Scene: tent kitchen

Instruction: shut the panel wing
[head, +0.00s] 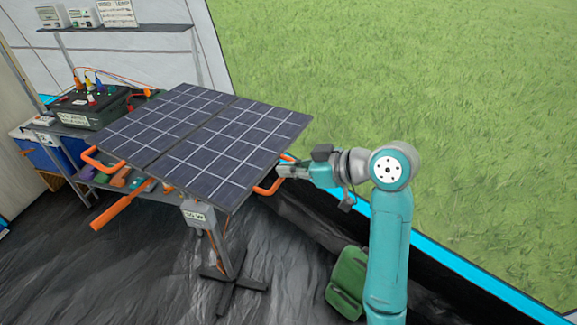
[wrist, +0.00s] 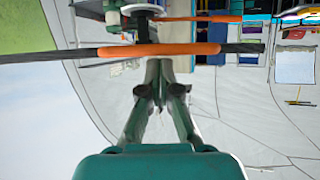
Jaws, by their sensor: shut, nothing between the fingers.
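The solar panel has two dark wings lying open, side by side and nearly flat, on a stand. In the head view they are the left wing (head: 160,122) and the right wing (head: 235,150). An orange handle (head: 268,187) sticks out from the right wing's outer edge. My gripper (head: 282,171) is beside this handle, at the right edge of the panel. In the wrist view my gripper (wrist: 160,66) is shut and empty, with its fingertips just below the orange handle bar (wrist: 160,50) in the picture. I cannot tell whether they touch.
Another orange handle (head: 100,163) and an orange bar (head: 122,205) show at the panel's left. A shelf with a dark power box (head: 90,108) stands behind. A blue cooler (head: 45,145) is at far left. A green bag (head: 347,280) lies on the floor near my arm.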

